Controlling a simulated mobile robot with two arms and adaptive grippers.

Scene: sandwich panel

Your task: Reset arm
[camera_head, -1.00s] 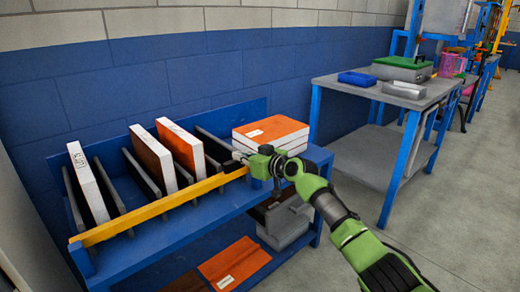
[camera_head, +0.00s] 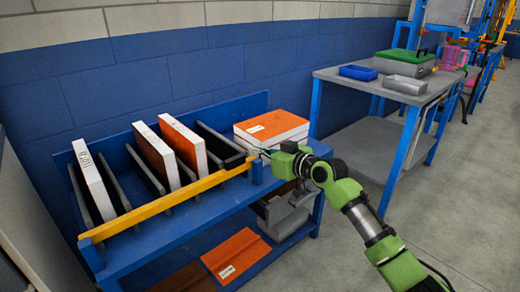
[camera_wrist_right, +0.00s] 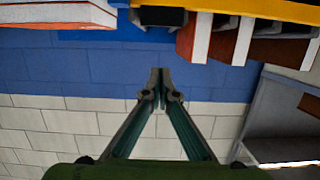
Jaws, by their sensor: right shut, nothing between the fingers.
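My right gripper (camera_head: 262,152) is in front of the orange and white panel stack (camera_head: 272,128) at the right end of the blue rack (camera_head: 200,218). Its green arm comes in from the lower right. In the right wrist view the gripper (camera_wrist_right: 160,76) has its two fingertips together with nothing between them, against the wall. Whether it touches the stack or the rack's yellow bar (camera_head: 165,203) cannot be told. My left gripper is not in view.
An orange panel (camera_head: 235,255) lies on the lower shelf. A grey table (camera_head: 385,84) with a blue tray (camera_head: 358,72) stands at right. The floor is clear.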

